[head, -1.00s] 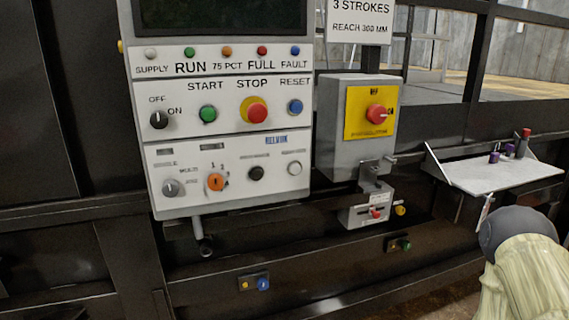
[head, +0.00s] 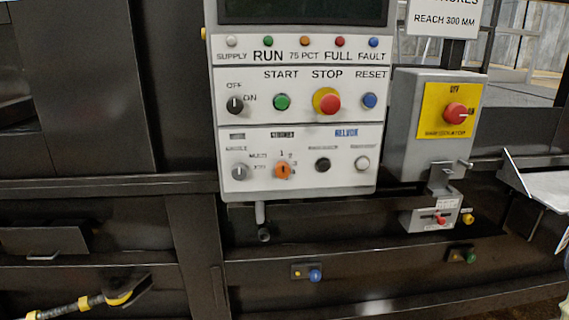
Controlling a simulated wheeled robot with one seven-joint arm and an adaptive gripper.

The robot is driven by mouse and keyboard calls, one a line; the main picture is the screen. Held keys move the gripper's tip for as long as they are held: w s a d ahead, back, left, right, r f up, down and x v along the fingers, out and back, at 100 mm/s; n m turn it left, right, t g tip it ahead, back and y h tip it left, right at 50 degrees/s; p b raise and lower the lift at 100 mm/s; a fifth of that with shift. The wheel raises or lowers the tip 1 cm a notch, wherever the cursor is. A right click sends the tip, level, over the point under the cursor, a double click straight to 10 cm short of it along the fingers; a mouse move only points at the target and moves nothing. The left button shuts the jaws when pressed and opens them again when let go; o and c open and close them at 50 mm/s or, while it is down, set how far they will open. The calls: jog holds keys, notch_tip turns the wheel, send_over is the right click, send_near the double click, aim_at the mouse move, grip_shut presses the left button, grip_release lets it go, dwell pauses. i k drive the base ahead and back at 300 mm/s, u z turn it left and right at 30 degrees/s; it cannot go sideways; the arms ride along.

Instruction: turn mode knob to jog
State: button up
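The mode knob (head: 239,172) is a small grey rotary knob at the lower left of the light grey control panel (head: 295,187). Small labels stand above it and to its right; they seem to read single, multi and jog. Its pointer looks roughly upright, but it is too small to tell which label it points to. Nothing covers the knob. My gripper is not in view.
An orange selector (head: 283,171) sits just right of the knob, with black and white buttons beyond. A grey isolator box (head: 433,130) with a red switch stands right of the panel. A white shelf (head: 545,185) juts out at the right edge.

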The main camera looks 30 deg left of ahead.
aim_at(239, 172)
jog(key=u, duration=1.15)
jog(key=k, duration=0.5)
jog(key=u, duration=0.05)
